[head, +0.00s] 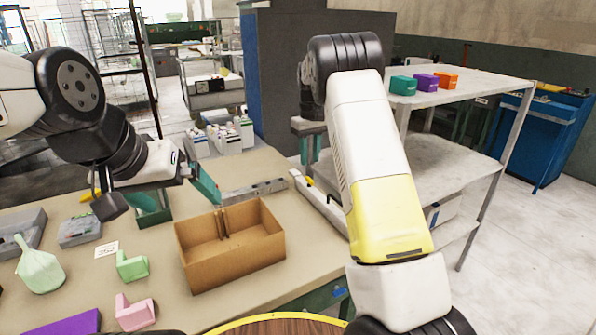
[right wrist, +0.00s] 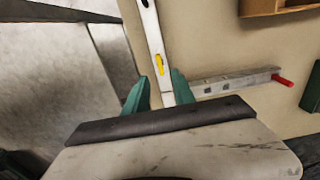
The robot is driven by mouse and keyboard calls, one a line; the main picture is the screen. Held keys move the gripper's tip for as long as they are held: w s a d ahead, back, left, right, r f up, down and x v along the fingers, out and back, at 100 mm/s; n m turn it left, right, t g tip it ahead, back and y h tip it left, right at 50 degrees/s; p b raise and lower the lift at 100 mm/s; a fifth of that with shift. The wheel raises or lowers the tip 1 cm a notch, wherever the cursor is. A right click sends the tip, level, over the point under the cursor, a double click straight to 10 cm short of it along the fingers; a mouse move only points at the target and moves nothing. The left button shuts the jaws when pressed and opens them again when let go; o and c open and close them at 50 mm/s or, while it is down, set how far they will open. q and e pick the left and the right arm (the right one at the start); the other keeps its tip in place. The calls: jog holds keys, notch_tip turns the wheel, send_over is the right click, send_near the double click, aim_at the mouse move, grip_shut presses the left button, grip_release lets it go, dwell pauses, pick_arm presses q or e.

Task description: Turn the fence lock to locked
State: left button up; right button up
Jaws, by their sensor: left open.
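The fence (right wrist: 150,30) is a pale metal bar lying along the table's right edge; it also shows in the head view (head: 325,208). Its small yellow lock lever (right wrist: 160,65) lies roughly lengthwise along the bar in the right wrist view. My right gripper (right wrist: 159,90) has its two teal fingers apart, one on each side of the bar, just short of the lever in the picture. I cannot tell whether they touch anything. In the head view my right arm partly hides the fence. My left gripper (head: 178,196) is open and empty, behind the cardboard box.
A grey bar (right wrist: 235,81) with a red end meets the fence from the side. An open cardboard box (head: 225,270) stands on the table. Green and pink foam pieces (head: 132,265) lie to its left. A shelf (head: 460,85) with three coloured blocks stands at right.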

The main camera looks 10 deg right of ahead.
aim_at(310, 179)
notch_tip(310, 179, down, 7)
jog(key=shift+f, duration=0.1)
dwell(0.3)
jog(key=shift+c, duration=0.2)
grip_shut()
